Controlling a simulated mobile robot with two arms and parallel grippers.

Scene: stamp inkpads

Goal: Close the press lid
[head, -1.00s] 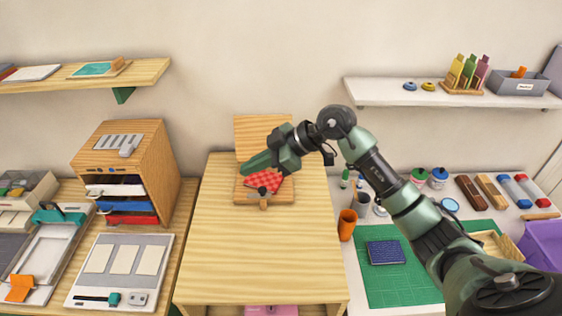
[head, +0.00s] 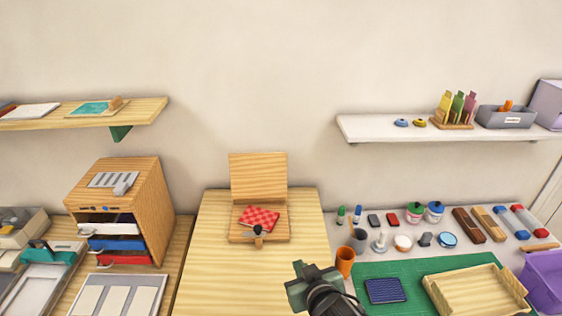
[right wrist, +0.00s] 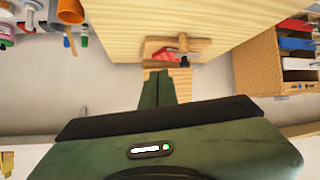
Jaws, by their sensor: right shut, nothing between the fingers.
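The wooden press stands at the back of the middle table. Its lid (head: 258,177) is open and stands upright behind its base (head: 240,237). A red checked piece (head: 260,217) lies on the base, and a dark-topped knob (head: 258,232) stands at the front edge. My right gripper (head: 300,288) is low, in front and to the right of the press, apart from it. In the right wrist view its green fingers (right wrist: 158,88) are together and empty, with the press base (right wrist: 204,44) beyond them. My left gripper is not in view.
The table top (head: 225,285) in front of the press is clear. An orange cup (head: 345,262) and a grey cup (head: 358,240) stand to the right. A drawer cabinet (head: 150,190) stands to the left. A white shelf (head: 375,130) hangs at the upper right.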

